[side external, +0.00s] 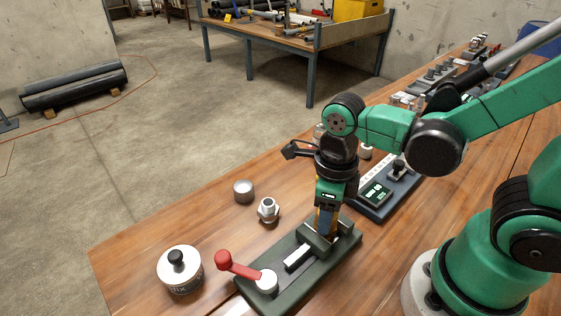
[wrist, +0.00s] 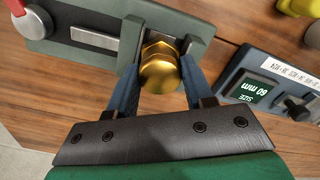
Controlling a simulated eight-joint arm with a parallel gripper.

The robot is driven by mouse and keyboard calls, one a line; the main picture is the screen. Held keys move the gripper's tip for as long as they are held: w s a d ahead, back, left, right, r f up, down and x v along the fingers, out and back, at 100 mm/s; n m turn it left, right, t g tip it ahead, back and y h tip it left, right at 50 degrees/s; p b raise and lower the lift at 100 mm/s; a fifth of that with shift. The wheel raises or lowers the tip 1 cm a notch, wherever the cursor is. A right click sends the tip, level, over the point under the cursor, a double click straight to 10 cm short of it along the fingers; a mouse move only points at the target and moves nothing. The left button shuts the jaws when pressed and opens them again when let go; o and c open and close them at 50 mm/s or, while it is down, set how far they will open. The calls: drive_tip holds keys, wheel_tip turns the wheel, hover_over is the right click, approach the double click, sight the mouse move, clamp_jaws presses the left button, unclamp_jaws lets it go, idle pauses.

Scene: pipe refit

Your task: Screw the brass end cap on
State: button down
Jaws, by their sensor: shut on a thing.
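The brass end cap (wrist: 160,70) shows in the wrist view as a gold, hex-sided piece between my two blue fingers, at the jaw end of the green vise (wrist: 104,8). My gripper (wrist: 159,62) is shut on it. In the side view my gripper (side external: 326,228) points straight down over the right end of the vise (side external: 292,288), and the cap is hidden there by the fingers and the jaw. Whatever lies under the cap is covered, so I cannot tell whether its thread is engaged.
The vise has a red handle (side external: 238,266). A white tin (side external: 180,270), a metal fitting (side external: 268,210) and a grey cap (side external: 243,190) stand to the left. A size gauge with a green display (side external: 376,194) is close behind the vise. The table's front-left area is mostly clear.

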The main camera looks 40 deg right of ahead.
drive_tip(key=c, duration=0.5)
unclamp_jaws()
drive_tip(key=shift+c, duration=0.2)
drive_tip(key=n, duration=0.4)
drive_tip(key=shift+n, duration=1)
drive_tip(key=n, duration=0.2)
drive_tip(key=shift+n, duration=0.4)
drive_tip(key=n, duration=0.3)
